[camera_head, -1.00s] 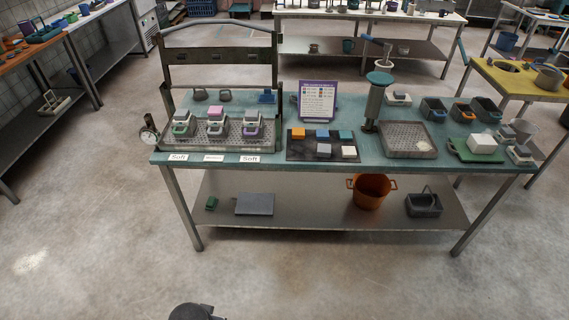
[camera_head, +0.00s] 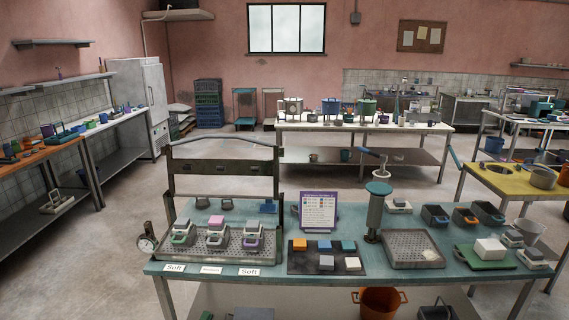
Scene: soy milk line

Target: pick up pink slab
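The pink slab (camera_head: 216,220) lies on top of the middle of three small stacked moulds (camera_head: 217,239), toward the left of the table. The moulds stand in a row on a perforated metal tray (camera_head: 196,254) under a dark green press frame (camera_head: 222,164). The white-topped moulds on either side of the pink slab carry no pink piece. Neither of my grippers is in view.
A dark mat (camera_head: 309,266) with several coloured slabs lies right of the press. A purple-framed sign (camera_head: 319,209), a green column with a handle (camera_head: 376,215) and a perforated tray (camera_head: 412,242) stand nearby on the teal table (camera_head: 460,272). A dial gauge (camera_head: 147,243) sits at the left corner.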

